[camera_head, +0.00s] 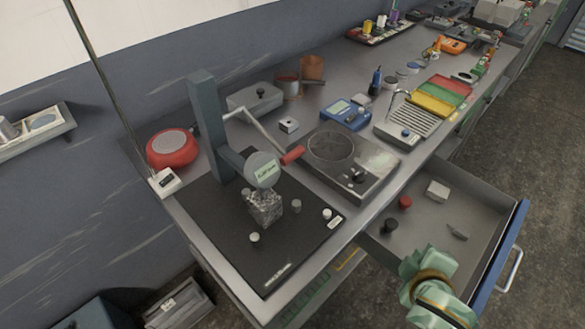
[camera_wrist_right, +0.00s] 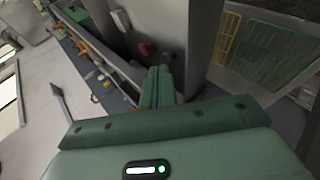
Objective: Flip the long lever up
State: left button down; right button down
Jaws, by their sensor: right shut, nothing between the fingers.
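The long lever (camera_head: 258,132) is a thin light rod on a dark upright press (camera_head: 207,125) at the left end of the bench. It slopes down to the right and ends in a red grip (camera_head: 292,155) close to the left side of a grey hot plate. My right gripper (camera_head: 428,262) is at the lower right, over the open drawer and well away from the lever. In the right wrist view its green fingers (camera_wrist_right: 157,86) are together with nothing between them. My left gripper is not in view.
The open drawer (camera_head: 472,215) juts from the bench front and holds several small items. The hot plate (camera_head: 372,178) stands right of the lever. The press stands on a black mat (camera_head: 225,240). A red round object (camera_head: 172,150) is behind left.

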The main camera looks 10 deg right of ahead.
jog(key=w+a+r+n+t+y, duration=0.3)
jog(key=w+r+n+t, duration=0.65)
jog(key=w+n, duration=0.2)
jog(key=a+n+y, duration=0.3)
jog(key=n+y, duration=0.1)
jog(key=n, duration=0.3)
jog(key=a+n+g+y, duration=0.1)
jog(key=a+n+y, duration=0.3)
jog(key=n, duration=0.2)
jog(key=w+a+n+g+y, duration=0.1)
jog(key=a+n+y, duration=0.3)
jog(key=n, duration=0.3)
jog(key=shift+a+n, duration=0.15)
jog(key=shift+n, duration=0.2)
jog(key=shift+a+f+n+g+y, duration=0.3)
jog(key=shift+n+g+y, duration=0.1)
jog(key=shift+n+g, duration=0.25)
jog(key=shift+w, duration=0.1)
jog(key=shift+w+a, duration=0.25)
jog(key=x, duration=0.9)
jog(key=shift+w+r+p, duration=0.1)
jog(key=shift+w+p, duration=0.05)
jog(key=shift+p, duration=0.15)
